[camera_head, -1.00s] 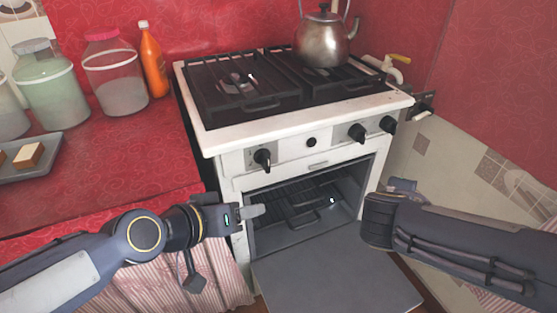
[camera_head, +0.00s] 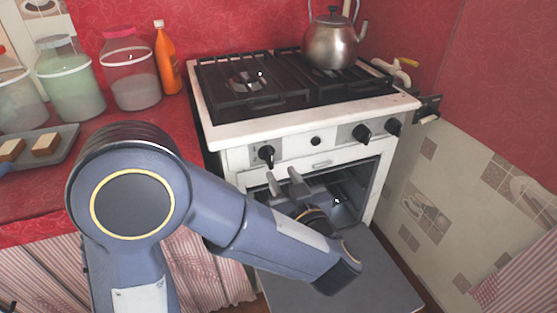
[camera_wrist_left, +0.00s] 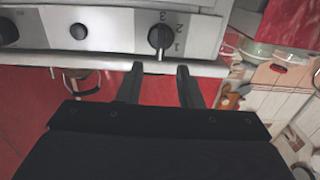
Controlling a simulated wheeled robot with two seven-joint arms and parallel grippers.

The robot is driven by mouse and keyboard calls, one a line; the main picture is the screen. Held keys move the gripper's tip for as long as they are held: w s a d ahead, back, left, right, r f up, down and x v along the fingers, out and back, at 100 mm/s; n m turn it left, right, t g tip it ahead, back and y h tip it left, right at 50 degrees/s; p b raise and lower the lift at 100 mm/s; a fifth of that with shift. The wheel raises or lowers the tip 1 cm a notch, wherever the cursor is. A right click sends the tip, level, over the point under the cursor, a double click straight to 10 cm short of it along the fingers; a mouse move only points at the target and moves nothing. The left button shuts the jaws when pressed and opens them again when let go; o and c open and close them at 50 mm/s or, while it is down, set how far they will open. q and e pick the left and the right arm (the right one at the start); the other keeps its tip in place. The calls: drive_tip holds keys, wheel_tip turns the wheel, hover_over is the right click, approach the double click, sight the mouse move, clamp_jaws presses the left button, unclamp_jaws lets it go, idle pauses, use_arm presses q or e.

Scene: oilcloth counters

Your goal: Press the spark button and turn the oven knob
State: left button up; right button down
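The stove front carries a small round black spark button (camera_head: 316,141), which also shows in the left wrist view (camera_wrist_left: 79,31). To its left in the head view is a black oven knob (camera_head: 267,153). The left wrist view shows this knob (camera_wrist_left: 160,37) with the numbers 1, 2 and 3 beside it. My left gripper (camera_head: 286,183) is open and empty just below that knob, apart from it. In the left wrist view its two fingers (camera_wrist_left: 159,84) point toward the knob, with a gap between them. My right gripper is out of view.
Two more black knobs (camera_head: 361,133) sit on the right of the panel. The oven door (camera_head: 350,285) hangs open below. A kettle (camera_head: 331,47) stands on the hob. Jars (camera_head: 130,75), an orange bottle (camera_head: 167,60) and a tray (camera_head: 68,140) are on the left counter.

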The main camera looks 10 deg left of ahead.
sight(272, 159)
use_arm(q)
drive_tip(key=b+x, duration=0.1)
drive_tip(key=x, duration=0.6)
clamp_jaws()
